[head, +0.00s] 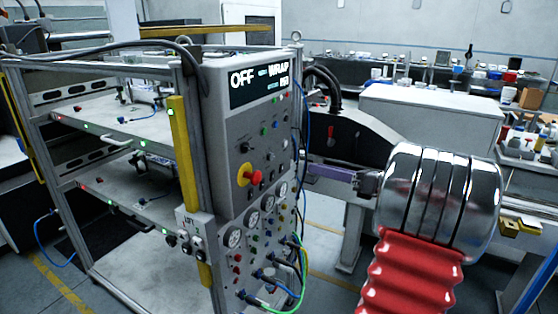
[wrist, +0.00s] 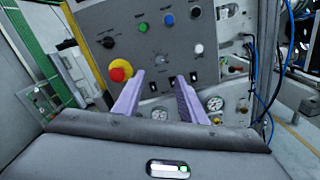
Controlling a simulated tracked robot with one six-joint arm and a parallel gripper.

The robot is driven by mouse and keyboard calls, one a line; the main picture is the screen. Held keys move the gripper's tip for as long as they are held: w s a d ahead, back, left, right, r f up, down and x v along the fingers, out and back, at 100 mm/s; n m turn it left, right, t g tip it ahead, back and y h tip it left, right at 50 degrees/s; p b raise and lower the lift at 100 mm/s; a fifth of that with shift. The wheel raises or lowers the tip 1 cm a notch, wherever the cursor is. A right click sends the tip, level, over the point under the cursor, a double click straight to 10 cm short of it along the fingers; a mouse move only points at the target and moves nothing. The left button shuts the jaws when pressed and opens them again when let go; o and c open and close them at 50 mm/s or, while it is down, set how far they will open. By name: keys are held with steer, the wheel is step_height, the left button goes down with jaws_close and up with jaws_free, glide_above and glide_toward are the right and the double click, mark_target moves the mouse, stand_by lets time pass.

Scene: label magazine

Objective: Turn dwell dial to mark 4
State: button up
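The grey control panel (head: 224,122) stands upright in the middle of the head view, with a display reading OFF and WRAP at its top. In the wrist view its face (wrist: 165,62) carries a black knob (wrist: 108,42) at left and another black knob (wrist: 195,12) at upper right. Which one is the dwell dial, and its marks, cannot be read. My gripper (wrist: 160,75) has two purple fingers standing apart with nothing between them, pointing at the panel face. In the head view my gripper (head: 312,171) shows side-on by the panel's right edge; whether it touches anything is unclear.
A red emergency button on yellow (wrist: 120,71) sits left of my fingers in the wrist view. Green (wrist: 143,27), blue (wrist: 168,20) and white (wrist: 198,48) buttons are above. Round gauges (head: 232,238) and hoses (head: 290,262) are low on the panel. A yellow post (head: 183,150) stands left.

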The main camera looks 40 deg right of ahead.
mark_target(272, 158)
steer(key=x, duration=1.3)
steer(key=shift+w+a, duration=0.1)
steer(key=shift+w, duration=0.3)
steer(key=shift+c, duration=0.7)
steer(key=shift+f, duration=0.1)
jaws_close()
